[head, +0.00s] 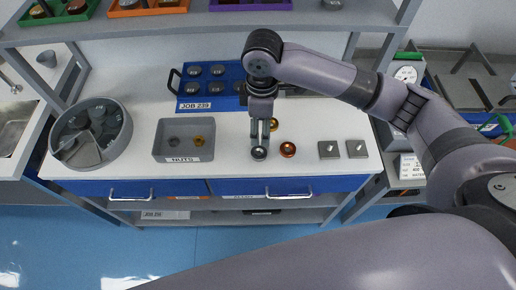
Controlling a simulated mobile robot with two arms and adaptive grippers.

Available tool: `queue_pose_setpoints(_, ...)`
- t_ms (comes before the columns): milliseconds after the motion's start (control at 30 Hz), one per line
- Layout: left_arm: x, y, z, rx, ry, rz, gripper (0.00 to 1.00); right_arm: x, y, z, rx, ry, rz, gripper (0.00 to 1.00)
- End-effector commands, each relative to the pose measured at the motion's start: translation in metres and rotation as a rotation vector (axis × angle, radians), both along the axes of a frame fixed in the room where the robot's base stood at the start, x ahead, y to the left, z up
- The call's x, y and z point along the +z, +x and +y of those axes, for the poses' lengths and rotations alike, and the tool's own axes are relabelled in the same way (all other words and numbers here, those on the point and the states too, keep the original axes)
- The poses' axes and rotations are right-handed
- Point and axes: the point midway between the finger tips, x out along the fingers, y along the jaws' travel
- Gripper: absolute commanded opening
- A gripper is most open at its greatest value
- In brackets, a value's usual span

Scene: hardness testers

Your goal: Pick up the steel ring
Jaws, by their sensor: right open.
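A round, shiny grey piece that looks like the steel ring (259,153) lies on the white worktop, near its front edge. My right gripper (260,139) points down just above and behind it in the head view. Its two fingers are apart with nothing seen between them. I cannot tell whether the fingertips touch the ring. An orange-red ring (288,149) lies just right of the steel one. A small gold piece (274,124) shows behind the fingers, partly hidden. My left gripper is not in view.
A grey tray labelled NUTS (160,155) and a round grey divided container (68,121) stand to the left. A blue JOB 239 tray (183,104) holds several grey round pieces behind. Two square plates (328,149) (357,148) lie right. A shelf (130,32) runs above the worktop (225,166).

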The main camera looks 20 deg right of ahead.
Motion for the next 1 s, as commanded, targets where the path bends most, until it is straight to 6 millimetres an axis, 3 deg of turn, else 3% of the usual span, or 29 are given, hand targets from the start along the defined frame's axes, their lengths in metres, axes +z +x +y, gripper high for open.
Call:
queue_pose_setpoints(33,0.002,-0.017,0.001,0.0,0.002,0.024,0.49,-0.011,-0.001,-0.001,-0.002,-0.002,0.004,0.56)
queue_pose_setpoints(100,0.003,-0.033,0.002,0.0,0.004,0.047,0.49,-0.027,-0.001,-0.001,-0.002,-0.002,0.004,0.56)
queue_pose_setpoints(167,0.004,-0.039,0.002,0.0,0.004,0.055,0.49,-0.04,-0.001,0.0,-0.002,-0.002,0.003,0.56)
queue_pose_setpoints(333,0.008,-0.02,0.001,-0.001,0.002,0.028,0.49,-0.068,0.0,0.001,-0.001,0.001,0.0,0.56)
queue_pose_setpoints(533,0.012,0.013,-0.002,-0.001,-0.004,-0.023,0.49,-0.081,0.001,0.001,0.0,0.001,-0.003,0.56)
queue_pose_setpoints(833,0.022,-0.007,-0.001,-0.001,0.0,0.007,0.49,-0.122,0.001,0.005,0.0,0.001,0.0,0.56)
queue_pose_setpoints(1000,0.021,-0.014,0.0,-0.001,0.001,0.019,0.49,-0.132,0.001,0.005,0.0,0.001,-0.004,0.56)
